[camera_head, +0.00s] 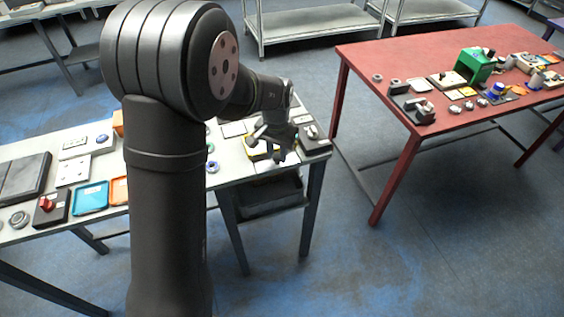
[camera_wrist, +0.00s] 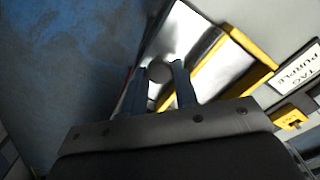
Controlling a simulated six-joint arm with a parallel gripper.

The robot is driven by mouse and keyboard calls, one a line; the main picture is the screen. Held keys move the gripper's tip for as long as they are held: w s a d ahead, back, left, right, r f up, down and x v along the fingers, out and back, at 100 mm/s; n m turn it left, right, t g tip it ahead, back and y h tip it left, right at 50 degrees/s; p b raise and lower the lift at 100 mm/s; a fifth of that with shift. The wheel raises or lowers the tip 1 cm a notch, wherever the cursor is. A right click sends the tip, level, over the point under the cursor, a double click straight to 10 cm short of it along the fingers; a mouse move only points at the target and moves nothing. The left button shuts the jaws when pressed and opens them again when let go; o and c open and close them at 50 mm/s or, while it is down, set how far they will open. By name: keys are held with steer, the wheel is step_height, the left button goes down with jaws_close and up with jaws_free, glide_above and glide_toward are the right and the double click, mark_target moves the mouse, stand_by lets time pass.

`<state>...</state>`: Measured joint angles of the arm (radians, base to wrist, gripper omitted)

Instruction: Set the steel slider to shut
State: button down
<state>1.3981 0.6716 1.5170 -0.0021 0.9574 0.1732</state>
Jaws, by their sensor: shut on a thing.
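My gripper (camera_wrist: 159,82) is shut on a small round grey knob (camera_wrist: 159,73), one finger on each side of it. The knob appears to belong to a shiny steel plate (camera_wrist: 183,36), which I take for the steel slider, beside a yellow-edged frame (camera_wrist: 236,44). Part of the plate is hidden behind the fingers, and I cannot tell how far along its travel it stands. In the head view my gripper (camera_head: 271,146) is low over the right end of the grey table, beside a yellow-edged piece (camera_head: 256,153). The knob is hidden there.
A label reading "TAG PURPLE" (camera_wrist: 297,70) and a small yellow block (camera_wrist: 290,118) lie right of the frame. A dark device (camera_head: 313,138) stands at the grey table's right corner. Blue floor (camera_wrist: 65,50) lies past the table edge. A red table (camera_head: 370,60) stands apart.

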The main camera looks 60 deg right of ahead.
steer(key=shift+w+d+r, duration=0.15)
steer(key=shift+w+d, duration=0.05)
steer(key=c, duration=1.1)
jaws_free()
steer(key=shift+c, duration=0.2)
step_height(320, 180, up, 17)
steer(key=shift+r, duration=0.15)
steer(key=shift+s, duration=0.1)
step_height(320, 180, down, 16)
steer(key=shift+a+f, duration=0.1)
steer(key=shift+f, duration=0.15)
